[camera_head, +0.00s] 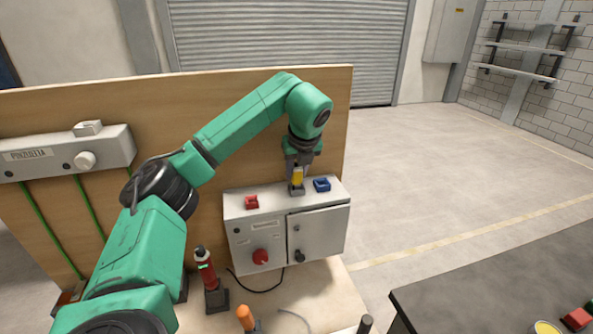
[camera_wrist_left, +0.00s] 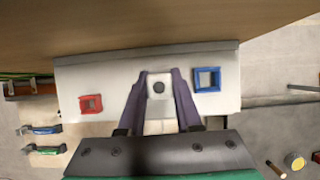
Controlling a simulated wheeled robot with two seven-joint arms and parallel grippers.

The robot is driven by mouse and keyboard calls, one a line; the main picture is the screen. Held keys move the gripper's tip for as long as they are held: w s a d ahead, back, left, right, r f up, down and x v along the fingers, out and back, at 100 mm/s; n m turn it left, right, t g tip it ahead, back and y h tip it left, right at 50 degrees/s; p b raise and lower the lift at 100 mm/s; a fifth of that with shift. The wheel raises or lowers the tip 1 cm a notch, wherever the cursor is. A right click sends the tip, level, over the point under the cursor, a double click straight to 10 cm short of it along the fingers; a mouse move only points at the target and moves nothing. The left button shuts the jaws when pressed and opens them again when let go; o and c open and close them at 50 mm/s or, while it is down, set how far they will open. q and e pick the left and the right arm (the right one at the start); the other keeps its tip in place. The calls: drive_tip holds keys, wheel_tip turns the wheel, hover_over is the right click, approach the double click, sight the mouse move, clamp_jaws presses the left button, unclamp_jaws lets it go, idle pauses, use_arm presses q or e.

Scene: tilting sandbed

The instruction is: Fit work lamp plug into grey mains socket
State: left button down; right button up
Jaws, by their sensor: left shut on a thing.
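The white control box (camera_head: 316,222) stands against the wooden panel. On its top sit a red socket (camera_head: 251,202), a blue socket (camera_head: 321,185) and, between them, the grey socket (camera_head: 297,189). My left gripper (camera_head: 297,172) points down over the grey socket, shut on a yellow part that I take for the plug (camera_head: 297,176). The plug is right at the socket; I cannot tell whether it is seated. In the left wrist view, a pale block with a dark dot (camera_wrist_left: 159,87) shows between my fingers, with the red (camera_wrist_left: 91,104) and blue (camera_wrist_left: 208,79) sockets on either side. My right gripper is not in view.
A red tool (camera_head: 207,270) and an orange-handled item (camera_head: 246,317) stand on the bench in front of the box. A black cable (camera_head: 265,290) lies below the box. A grey box (camera_head: 65,153) hangs on the panel at left. A dark table (camera_head: 490,285) is at right.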

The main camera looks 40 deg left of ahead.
use_arm(q)
drive_tip(key=shift+s+f+b, duration=0.1)
drive_tip(key=shift+f+b, duration=0.3)
drive_tip(key=shift+f, duration=0.25)
drive_tip(key=shift+c, duration=0.2)
unclamp_jaws()
drive_tip(key=shift+r, duration=0.1)
wheel_tip(320, 180, up, 6)
drive_tip(key=p, duration=0.5)
drive_tip(key=shift+r, duration=0.95)
